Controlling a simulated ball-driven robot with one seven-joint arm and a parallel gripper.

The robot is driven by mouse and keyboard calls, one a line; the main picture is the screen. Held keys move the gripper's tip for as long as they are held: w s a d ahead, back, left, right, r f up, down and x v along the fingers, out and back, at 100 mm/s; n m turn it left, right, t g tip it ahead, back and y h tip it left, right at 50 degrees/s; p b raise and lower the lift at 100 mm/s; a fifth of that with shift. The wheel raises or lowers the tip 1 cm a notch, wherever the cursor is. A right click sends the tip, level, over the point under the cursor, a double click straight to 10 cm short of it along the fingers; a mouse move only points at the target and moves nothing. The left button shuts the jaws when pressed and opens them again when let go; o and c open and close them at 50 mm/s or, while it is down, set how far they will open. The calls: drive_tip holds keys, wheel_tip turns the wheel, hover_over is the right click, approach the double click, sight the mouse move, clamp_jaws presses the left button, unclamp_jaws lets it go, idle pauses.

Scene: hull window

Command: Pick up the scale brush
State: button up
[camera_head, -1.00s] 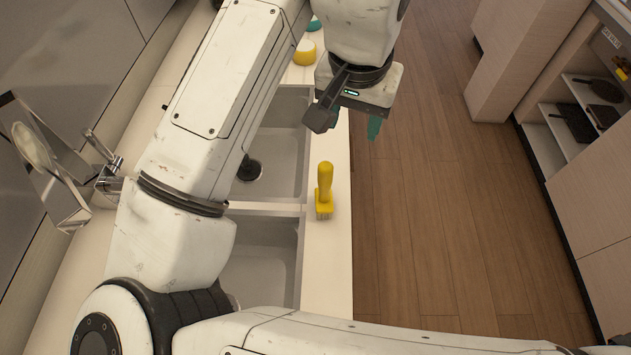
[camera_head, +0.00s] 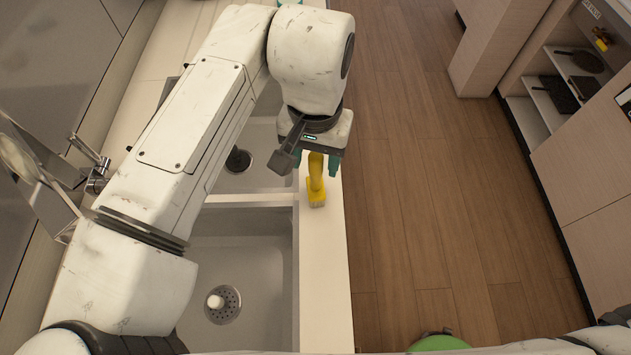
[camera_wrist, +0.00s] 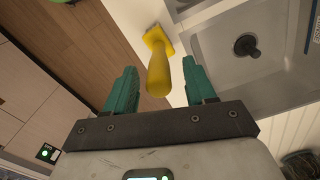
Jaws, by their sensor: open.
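The scale brush (camera_head: 317,182) is yellow and stands upright on the pale counter strip at the right edge of the sink, bristles down. In the head view, my gripper (camera_head: 317,162) is at the top of its handle, which it partly hides. In the wrist view, the brush (camera_wrist: 158,68) shows its handle end between the two green fingers of my gripper (camera_wrist: 161,86). The fingers are open, with gaps on both sides of the handle, and they do not touch it.
The double sink (camera_head: 242,262) lies left of the brush, with a white-topped object (camera_head: 215,301) at the drain of the near basin. The counter strip (camera_head: 324,290) in front of the brush is clear. Wooden floor (camera_head: 420,180) lies to the right, with an open shelf (camera_head: 545,110) beyond.

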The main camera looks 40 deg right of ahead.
sight(316, 178)
drive_tip(key=shift+f, duration=1.3)
drive_tip(key=shift+c, duration=0.4)
clamp_jaws()
